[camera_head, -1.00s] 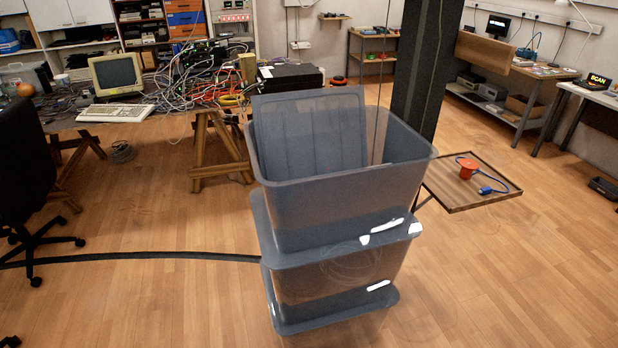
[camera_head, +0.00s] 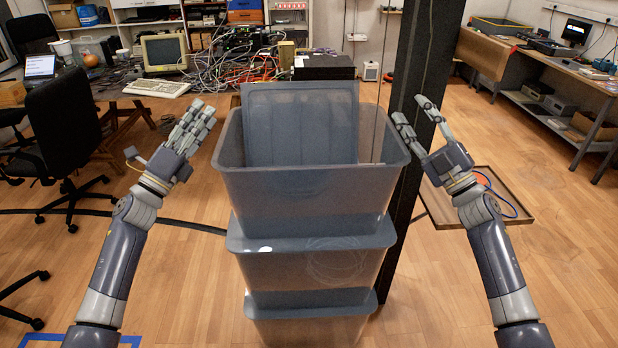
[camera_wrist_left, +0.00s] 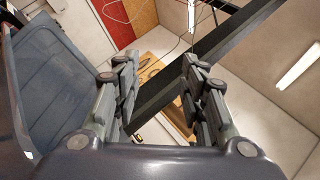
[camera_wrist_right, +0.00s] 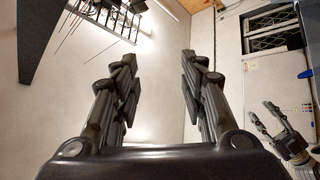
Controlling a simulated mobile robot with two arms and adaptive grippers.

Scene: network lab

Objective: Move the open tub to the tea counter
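The open tub (camera_head: 310,205) is a grey, translucent tub on top of a stack of similar tubs. A grey panel, seemingly a lid, (camera_head: 300,122) stands upright inside it; in the left wrist view a grey panel (camera_wrist_left: 55,85) shows at the left. My left gripper (camera_head: 203,112) is raised left of the tub, open and empty, apart from it. My right gripper (camera_head: 412,108) is raised near the tub's right side, open and empty. In both wrist views the fingers stand apart with nothing between them. I cannot tell which surface is the tea counter.
Two lidded tubs, the middle one (camera_head: 310,270) and the bottom one (camera_head: 310,328), lie beneath. A dark post (camera_head: 420,75) stands behind right. A small wooden tray (camera_head: 515,222) is at the right. A black chair (camera_head: 65,130) and cluttered table are left.

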